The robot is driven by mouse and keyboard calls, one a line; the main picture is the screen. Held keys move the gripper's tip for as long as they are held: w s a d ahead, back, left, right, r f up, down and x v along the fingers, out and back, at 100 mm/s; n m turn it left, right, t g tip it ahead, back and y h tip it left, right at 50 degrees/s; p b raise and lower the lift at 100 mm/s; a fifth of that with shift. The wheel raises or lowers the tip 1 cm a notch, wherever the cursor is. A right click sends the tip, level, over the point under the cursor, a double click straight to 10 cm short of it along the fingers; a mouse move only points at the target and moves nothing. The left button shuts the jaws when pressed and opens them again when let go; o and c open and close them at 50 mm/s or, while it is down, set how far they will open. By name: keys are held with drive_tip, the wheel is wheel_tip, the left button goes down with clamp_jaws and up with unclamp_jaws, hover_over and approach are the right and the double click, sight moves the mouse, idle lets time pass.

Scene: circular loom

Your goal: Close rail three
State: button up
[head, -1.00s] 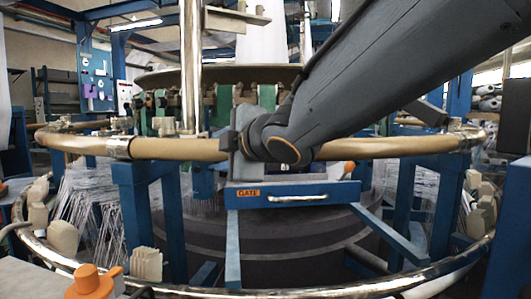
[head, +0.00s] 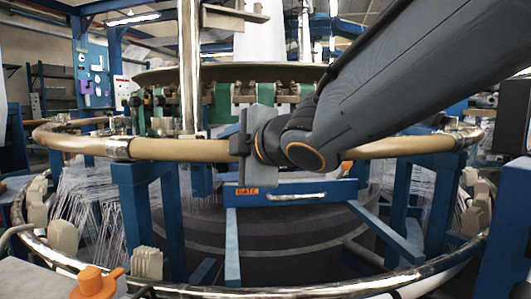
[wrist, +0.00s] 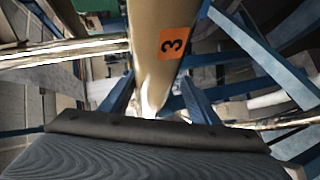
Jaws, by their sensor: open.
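The tan ring rail (head: 180,149) runs across the front of the loom in the head view. In the wrist view a tan tube with an orange label "3", rail three (wrist: 148,40), runs down the middle and ends in a shiny metal part. My gripper (head: 243,147) is at the front rail, above the gate's left part, with its grey plates reaching above and below the rail. It is open; the rail appears to lie between its jaws, but I cannot tell if they touch. My gripper and arm hide part of the rail, and its number does not show in the head view.
A blue gate panel (head: 335,191) with a "GATE" label and a silver handle is just below my gripper. A chrome post (head: 189,70) stands to its left. A lower metal ring (head: 190,292), blue legs and an orange knob (head: 92,283) are in front.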

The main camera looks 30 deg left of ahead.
drive_tip(key=p+v, duration=0.1)
drive_tip(key=v, duration=0.2)
drive_tip(key=shift+s+d, duration=0.2)
drive_tip(key=shift+d, duration=0.1)
